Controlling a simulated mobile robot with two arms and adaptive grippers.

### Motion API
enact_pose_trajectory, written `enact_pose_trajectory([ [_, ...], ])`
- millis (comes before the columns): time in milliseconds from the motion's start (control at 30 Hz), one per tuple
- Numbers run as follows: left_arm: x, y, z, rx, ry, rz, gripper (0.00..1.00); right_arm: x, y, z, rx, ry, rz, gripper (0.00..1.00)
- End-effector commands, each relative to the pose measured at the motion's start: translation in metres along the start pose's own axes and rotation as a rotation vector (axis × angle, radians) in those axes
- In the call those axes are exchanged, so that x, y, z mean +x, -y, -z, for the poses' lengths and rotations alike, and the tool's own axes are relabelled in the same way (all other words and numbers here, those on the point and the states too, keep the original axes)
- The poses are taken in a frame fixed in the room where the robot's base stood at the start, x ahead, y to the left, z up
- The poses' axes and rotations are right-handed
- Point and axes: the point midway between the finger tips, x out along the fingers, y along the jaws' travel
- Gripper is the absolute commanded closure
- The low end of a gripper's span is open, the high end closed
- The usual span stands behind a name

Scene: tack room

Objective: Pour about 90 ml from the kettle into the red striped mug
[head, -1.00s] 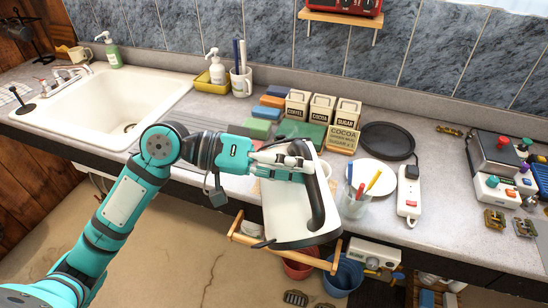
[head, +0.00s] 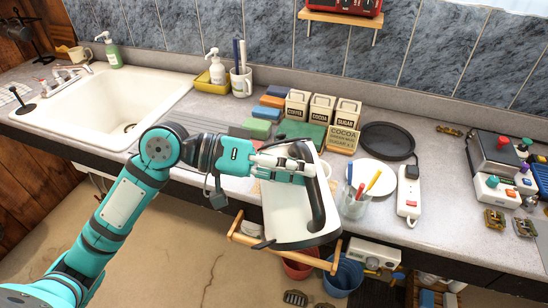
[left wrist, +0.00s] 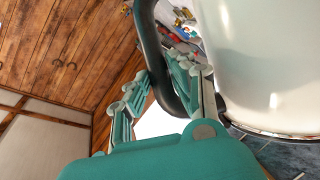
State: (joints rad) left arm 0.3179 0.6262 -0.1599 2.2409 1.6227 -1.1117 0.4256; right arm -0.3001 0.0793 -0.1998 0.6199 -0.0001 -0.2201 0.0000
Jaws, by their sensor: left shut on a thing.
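The kettle (head: 285,213) is white with a dark handle and a dark rim at its base. It hangs over the counter's front edge in the head view, and its white body (left wrist: 262,60) fills the right of the left wrist view. My left gripper (head: 298,168) is shut on the kettle's dark handle (left wrist: 158,55), with its fingers on both sides of it. The red striped mug cannot be made out; the kettle and my gripper cover part of the counter. My right gripper is not in view.
A glass (head: 355,204) with pens stands right of the kettle, near a white plate (head: 378,174) and a power strip (head: 408,197). Canisters (head: 321,108), a cocoa box (head: 343,139) and a dark round tray (head: 388,140) stand behind. A wooden rail (head: 285,257) runs below the counter edge.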

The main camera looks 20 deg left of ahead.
Motion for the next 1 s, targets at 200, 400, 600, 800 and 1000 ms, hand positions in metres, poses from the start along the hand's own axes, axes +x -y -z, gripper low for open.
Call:
enact_pose_trajectory([
  [200,0.008,-0.011,-0.020,0.177,-0.001,0.066,1.00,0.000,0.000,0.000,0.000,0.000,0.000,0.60],
  [400,0.019,-0.016,-0.045,0.337,-0.003,0.129,1.00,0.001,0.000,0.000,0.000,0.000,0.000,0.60],
  [600,0.026,-0.019,-0.060,0.453,-0.004,0.182,1.00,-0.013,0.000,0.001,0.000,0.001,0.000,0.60],
  [800,0.029,-0.019,-0.067,0.503,-0.005,0.204,1.00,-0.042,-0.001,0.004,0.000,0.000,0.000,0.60],
  [1000,0.030,-0.032,-0.069,0.590,-0.007,0.236,1.00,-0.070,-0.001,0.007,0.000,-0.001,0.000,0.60],
])
